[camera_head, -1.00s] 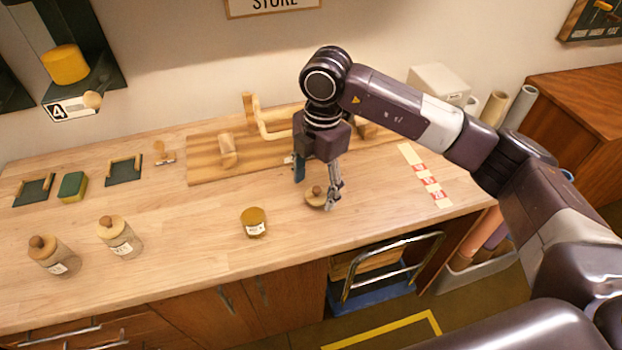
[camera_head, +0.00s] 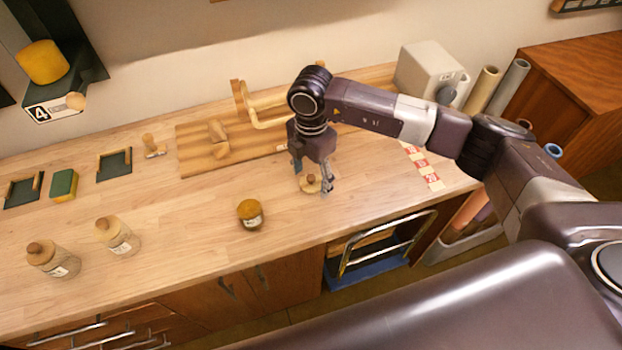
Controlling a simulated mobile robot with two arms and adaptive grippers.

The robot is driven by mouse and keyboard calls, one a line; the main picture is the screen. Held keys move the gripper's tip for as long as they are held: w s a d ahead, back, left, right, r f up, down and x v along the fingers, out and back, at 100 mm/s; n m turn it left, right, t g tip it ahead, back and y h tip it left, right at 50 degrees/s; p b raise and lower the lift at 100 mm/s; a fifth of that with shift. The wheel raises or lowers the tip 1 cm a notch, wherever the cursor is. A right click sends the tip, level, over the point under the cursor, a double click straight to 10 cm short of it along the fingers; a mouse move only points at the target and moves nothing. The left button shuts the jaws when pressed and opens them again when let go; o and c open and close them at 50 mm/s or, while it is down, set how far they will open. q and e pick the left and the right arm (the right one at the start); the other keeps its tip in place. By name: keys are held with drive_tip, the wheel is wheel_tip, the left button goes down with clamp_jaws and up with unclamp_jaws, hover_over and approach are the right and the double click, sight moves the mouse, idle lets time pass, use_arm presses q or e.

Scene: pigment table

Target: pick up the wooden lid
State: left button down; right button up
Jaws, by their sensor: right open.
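The wooden lid (camera_head: 311,185) is a small round disc with a knob, lying on the table toward its front edge. My right gripper (camera_head: 311,184) points down over it, with its fingers apart on either side of the lid. The picture is too small to tell whether the fingers touch it. An open jar with yellow-brown contents (camera_head: 250,215) stands to the left of the lid. My left gripper is not in view.
Two lidded jars (camera_head: 117,236) (camera_head: 53,260) stand at the left. A wooden board (camera_head: 200,160) with a wooden frame lies behind my gripper. A red-and-white label strip (camera_head: 424,168) lies to the right. The tabletop between the jars is clear.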

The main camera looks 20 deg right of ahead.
drive_tip(key=c, duration=0.7)
drive_tip(key=shift+c, duration=1.2)
